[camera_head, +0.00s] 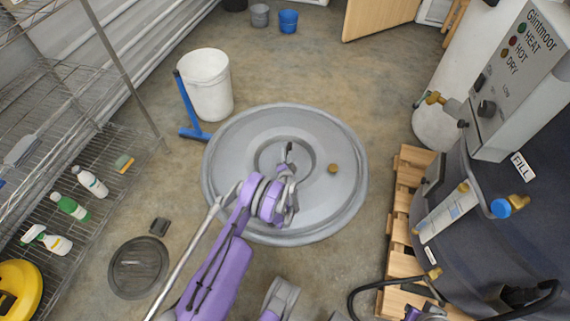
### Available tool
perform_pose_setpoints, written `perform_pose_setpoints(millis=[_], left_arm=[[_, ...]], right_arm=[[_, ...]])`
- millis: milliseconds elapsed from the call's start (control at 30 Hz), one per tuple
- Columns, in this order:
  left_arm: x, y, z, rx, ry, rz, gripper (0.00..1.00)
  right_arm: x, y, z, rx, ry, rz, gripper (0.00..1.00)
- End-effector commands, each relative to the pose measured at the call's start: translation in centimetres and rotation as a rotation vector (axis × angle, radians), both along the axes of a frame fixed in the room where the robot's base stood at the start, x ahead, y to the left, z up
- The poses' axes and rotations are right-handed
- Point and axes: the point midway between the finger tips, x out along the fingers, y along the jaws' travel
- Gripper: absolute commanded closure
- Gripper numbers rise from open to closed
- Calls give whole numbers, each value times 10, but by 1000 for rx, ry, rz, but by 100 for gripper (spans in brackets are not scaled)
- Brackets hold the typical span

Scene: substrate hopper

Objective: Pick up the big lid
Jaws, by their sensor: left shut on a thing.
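My left gripper (287,160), on a purple arm from below, is at the central ring, shut on the big lid's handle. My wrist hides part of the grip and the lid's lower middle. My right gripper is not clearly in view.
A white bucket (207,85) and a blue-headed tool (187,110) stand behind left. A wire shelf (75,180) with bottles lines the left. A pallet (400,215) and dark tank (480,220) block the right.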

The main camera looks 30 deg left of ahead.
Motion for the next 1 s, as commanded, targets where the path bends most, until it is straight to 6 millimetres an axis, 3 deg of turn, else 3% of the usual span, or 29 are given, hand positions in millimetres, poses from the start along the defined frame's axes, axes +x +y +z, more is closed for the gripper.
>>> perform_pose_setpoints(millis=[1000], left_arm=[[1, 0, 7, 2, 0, 0, 100]], right_arm=[[0, 0, 2, 0, -1, 0, 100]])
